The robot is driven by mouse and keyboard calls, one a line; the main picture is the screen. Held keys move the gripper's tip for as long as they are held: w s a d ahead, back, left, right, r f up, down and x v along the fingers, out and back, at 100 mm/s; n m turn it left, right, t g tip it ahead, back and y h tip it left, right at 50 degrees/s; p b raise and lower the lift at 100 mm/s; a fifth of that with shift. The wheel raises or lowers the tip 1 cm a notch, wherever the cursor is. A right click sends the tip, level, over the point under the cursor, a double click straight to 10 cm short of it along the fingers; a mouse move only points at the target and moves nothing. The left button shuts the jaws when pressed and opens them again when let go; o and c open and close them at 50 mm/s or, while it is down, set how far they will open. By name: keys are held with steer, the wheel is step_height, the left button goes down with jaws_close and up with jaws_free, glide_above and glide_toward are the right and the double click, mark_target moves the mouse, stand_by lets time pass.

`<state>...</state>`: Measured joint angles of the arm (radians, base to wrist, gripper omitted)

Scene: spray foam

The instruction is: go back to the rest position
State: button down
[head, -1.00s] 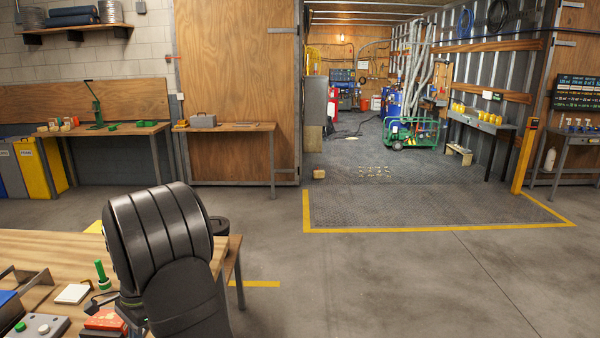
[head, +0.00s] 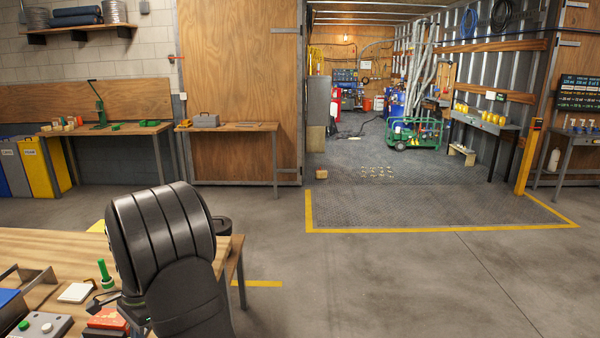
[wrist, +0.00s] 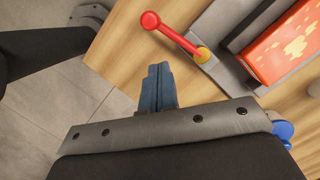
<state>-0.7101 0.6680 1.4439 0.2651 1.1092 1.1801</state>
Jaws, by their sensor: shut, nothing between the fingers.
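My gripper (wrist: 157,88) shows in the wrist view, with its two blue fingers together and nothing between them. It is over the edge of a wooden bench, with grey floor to the left. In the head view the dark grey links of my arm stand in front of the bench and hide part of it. The gripper itself cannot be made out there.
The wooden bench (head: 50,247) carries a green upright tool (head: 105,272), a white block (head: 76,292) and a grey button box (head: 40,326). In the wrist view a red-knobbed lever (wrist: 172,33) and a red-orange panel (wrist: 287,48) lie close right of the fingers. Open floor (head: 400,280) is on the right.

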steer(key=shift+w+d, duration=0.65)
steer(key=shift+w, duration=0.25)
steer(key=v, duration=1)
steer(key=x, duration=1)
steer(key=s+a, duration=0.1)
steer(key=s, duration=0.1)
steer(key=s+a, duration=0.1)
steer(key=a, duration=0.1)
steer(key=shift+s, duration=0.4)
steer(key=shift+w+d+n, duration=0.2)
steer(key=shift+d+n, duration=0.1)
steer(key=shift+n, duration=0.2)
steer(key=w, duration=0.1)
steer(key=w+d, duration=0.2)
steer(key=w, duration=0.1)
steer(key=shift+r, duration=0.4)
steer(key=a+v, duration=0.1)
steer(key=v, duration=0.7)
steer(key=d+f, duration=0.1)
steer(key=f, duration=0.1)
steer(key=w+d+f, duration=0.1)
steer(key=f, duration=0.2)
steer(key=w+d+f, duration=0.1)
steer(key=f, duration=0.2)
steer(key=shift+w+d+f, duration=0.1)
steer(key=shift+d+f, duration=0.1)
steer(key=shift+d, duration=0.05)
steer(key=shift+a+f, duration=0.1)
steer(key=shift+s+a, duration=0.2)
steer(key=shift+s, duration=0.4)
